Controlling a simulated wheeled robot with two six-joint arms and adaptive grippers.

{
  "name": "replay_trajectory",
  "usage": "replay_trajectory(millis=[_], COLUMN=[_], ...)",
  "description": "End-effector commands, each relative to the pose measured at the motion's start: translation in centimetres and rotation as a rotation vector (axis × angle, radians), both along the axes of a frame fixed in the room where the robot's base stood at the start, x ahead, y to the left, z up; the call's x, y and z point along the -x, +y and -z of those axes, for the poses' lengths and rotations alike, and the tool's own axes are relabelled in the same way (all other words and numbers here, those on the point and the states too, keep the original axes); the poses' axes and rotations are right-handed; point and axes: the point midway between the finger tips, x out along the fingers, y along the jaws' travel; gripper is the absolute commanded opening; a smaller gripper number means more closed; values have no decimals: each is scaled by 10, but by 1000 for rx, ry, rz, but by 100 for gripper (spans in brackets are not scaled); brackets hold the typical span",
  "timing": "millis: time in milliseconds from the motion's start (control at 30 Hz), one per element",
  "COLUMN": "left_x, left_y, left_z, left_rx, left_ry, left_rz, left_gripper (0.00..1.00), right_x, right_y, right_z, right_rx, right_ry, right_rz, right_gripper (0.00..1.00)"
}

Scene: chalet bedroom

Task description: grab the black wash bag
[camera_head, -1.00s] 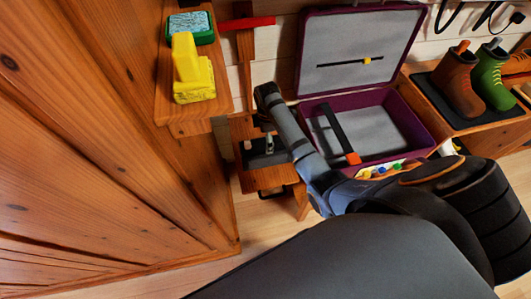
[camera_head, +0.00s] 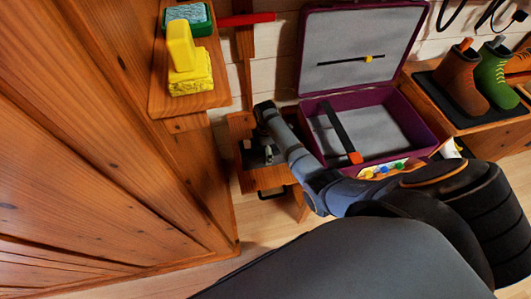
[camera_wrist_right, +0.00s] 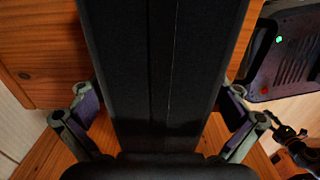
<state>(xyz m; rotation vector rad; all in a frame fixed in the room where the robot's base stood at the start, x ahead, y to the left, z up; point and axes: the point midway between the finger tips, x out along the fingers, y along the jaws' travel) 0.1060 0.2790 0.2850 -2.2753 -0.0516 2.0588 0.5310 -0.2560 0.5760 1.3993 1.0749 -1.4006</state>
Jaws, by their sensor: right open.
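The black wash bag (camera_wrist_right: 170,70) fills the middle of the right wrist view as a long black shape with a seam down its centre. My right gripper (camera_wrist_right: 160,118) is open, with one grey finger at each side of the bag; I cannot tell whether they touch it. In the head view my right gripper (camera_head: 262,153) points down at the small wooden stand (camera_head: 262,180). There the arm and gripper largely hide the bag, and its dark outline merges with theirs.
An open purple case (camera_head: 385,155) stands close to the right of the arm. Boots (camera_head: 460,80) stand far right.

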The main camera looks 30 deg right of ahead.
Motion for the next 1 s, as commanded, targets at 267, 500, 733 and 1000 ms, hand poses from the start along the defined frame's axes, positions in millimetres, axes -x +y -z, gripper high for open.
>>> replay_trajectory(millis=[267, 500, 733, 1000], left_x=[0, 0, 1, 1], left_y=[0, 0, 0, 0], left_z=[2, 2, 2, 1], left_rx=[0, 0, 0, 0], left_ry=[1, 1, 1, 1], left_rz=[0, 0, 0, 0], left_gripper=[40, 40, 40, 40], right_x=[0, 0, 0, -1], right_y=[0, 0, 0, 0], right_z=[7, 7, 7, 5], right_rx=[0, 0, 0, 1], right_ry=[-1, -1, 0, -2], right_rz=[0, 0, 0, 0], right_gripper=[100, 70, 39, 37])
